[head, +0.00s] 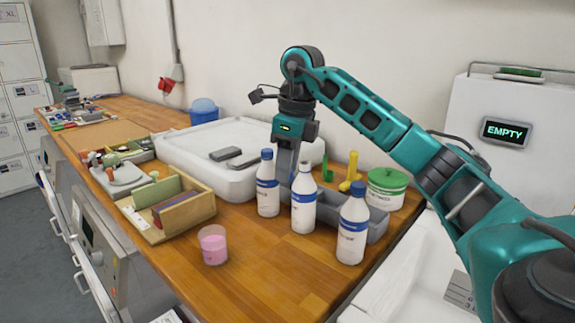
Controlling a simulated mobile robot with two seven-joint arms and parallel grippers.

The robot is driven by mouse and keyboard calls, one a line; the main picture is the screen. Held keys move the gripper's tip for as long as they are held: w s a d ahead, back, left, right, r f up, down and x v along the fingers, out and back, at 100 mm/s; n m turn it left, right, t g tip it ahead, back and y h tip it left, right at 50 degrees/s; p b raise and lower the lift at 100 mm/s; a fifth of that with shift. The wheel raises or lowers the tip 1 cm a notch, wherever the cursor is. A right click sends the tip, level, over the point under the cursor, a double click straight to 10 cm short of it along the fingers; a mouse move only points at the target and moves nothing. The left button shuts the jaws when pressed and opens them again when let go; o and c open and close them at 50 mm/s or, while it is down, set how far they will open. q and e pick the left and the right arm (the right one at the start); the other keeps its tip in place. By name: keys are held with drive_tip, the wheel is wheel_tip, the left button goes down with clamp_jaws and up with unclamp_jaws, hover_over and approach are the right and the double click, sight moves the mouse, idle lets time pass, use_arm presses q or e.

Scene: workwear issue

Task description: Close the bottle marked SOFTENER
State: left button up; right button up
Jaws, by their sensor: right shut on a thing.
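Three white bottles with blue-banded labels stand on the wooden bench: a left bottle (268,193), a middle bottle (303,205) and a right bottle (351,235). The lettering is too small to read, so I cannot tell which is SOFTENER. The left and right bottles have blue caps; the middle one shows a bare white neck. My right gripper (284,180) points down behind the left and middle bottles, at the grey bin (377,229). Its fingertips are partly hidden. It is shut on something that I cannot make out. My left gripper is not in view.
A pink-filled cup (213,246) stands in front. A wooden divided box (207,207) is at left, a white lidded container (180,158) behind. A green-lidded tub (386,190) and yellow item (350,172) stand right of the gripper. The front bench edge is clear.

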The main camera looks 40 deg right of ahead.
drive_tip(key=s+a+f+n+g, duration=0.1)
drive_tip(key=a+f+n, duration=0.3)
drive_tip(key=a+n, duration=0.3)
drive_tip(key=s+a+f+n+g, duration=0.1)
drive_tip(key=a+f+n, duration=0.4)
drive_tip(key=n, duration=0.7)
drive_tip(key=s+a+f+n+g, duration=0.1)
drive_tip(key=s+a+f+n, duration=0.2)
drive_tip(key=a+n, duration=0.6)
drive_tip(key=shift+s+f+n+h, duration=0.1)
drive_tip(key=shift+f+n+h, duration=0.2)
drive_tip(key=shift+f+n, duration=0.55)
drive_tip(key=shift+s+a+f+n, duration=0.25)
drive_tip(key=shift+a+f+n, duration=0.05)
drive_tip(key=shift+f+n, duration=0.05)
